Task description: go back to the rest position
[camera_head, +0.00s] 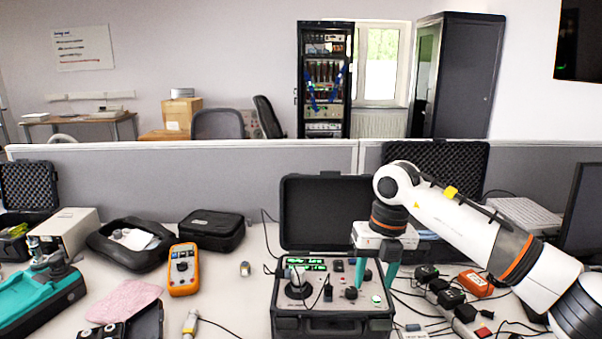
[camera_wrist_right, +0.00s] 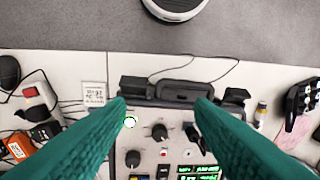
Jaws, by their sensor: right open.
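My right gripper (camera_head: 375,277) reaches in from the right in the head view. Its two teal fingers point down over the right part of an open black case (camera_head: 325,212) with a grey instrument panel (camera_head: 340,300). The panel has knobs and lit green displays. In the right wrist view, the fingers of the right gripper (camera_wrist_right: 160,104) are spread wide. The panel (camera_wrist_right: 178,155) shows between them, with nothing held. Whether the fingertips touch the panel cannot be told. My left gripper is not in view.
An orange multimeter (camera_head: 183,270), a black pouch (camera_head: 212,229) and a pink cloth (camera_head: 124,301) lie left of the case. Cables and power plugs (camera_head: 440,288) crowd the right side. A grey partition (camera_head: 255,180) bounds the desk behind.

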